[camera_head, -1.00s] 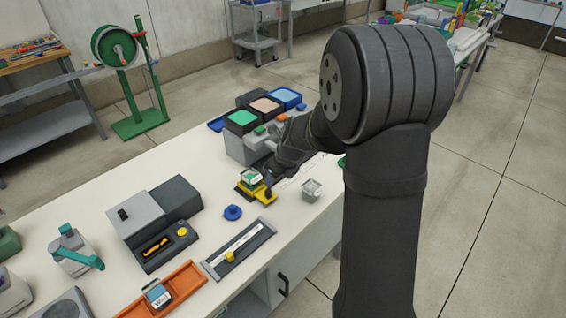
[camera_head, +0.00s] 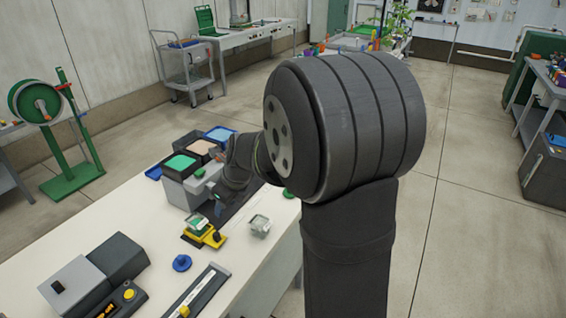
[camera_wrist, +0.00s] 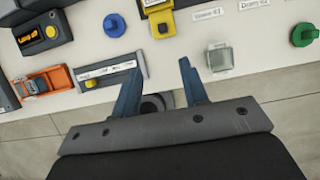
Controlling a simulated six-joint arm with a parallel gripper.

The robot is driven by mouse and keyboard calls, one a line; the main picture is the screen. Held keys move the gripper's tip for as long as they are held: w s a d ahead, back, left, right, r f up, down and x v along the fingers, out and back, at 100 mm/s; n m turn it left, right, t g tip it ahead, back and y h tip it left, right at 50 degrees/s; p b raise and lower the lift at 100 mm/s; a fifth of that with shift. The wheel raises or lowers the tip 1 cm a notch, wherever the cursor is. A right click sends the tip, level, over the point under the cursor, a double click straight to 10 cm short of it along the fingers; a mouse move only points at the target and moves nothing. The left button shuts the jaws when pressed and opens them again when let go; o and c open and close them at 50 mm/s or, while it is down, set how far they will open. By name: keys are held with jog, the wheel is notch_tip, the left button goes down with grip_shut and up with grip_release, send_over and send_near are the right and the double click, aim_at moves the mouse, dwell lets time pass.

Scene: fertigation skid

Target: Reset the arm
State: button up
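My arm fills the centre right of the head view, and its forearm reaches left over the white bench (camera_head: 110,220). My gripper (camera_wrist: 158,70) is open in the wrist view, with two blue-grey fingers spread apart and nothing between them. It points down over the bench's front edge. A yellow fixture (camera_head: 210,238) with a small green-and-white piece on it stands on the bench below the forearm; its yellow part also shows at the top of the wrist view (camera_wrist: 160,22). In the head view the fingers are small and partly hidden.
A clear box (camera_wrist: 218,58), a blue knob (camera_wrist: 114,25), a green knob (camera_wrist: 304,35) and a grey slide rail (camera_wrist: 108,82) lie nearby. A grey device (camera_head: 97,275) stands at the front left. Coloured bins (camera_head: 180,165) stand at the bench's far end. Open floor lies to the right.

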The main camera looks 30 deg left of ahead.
aim_at(216, 235)
jog(key=x, duration=1.7)
jog(key=shift+a+f, duration=0.1)
jog(key=shift+f, duration=0.05)
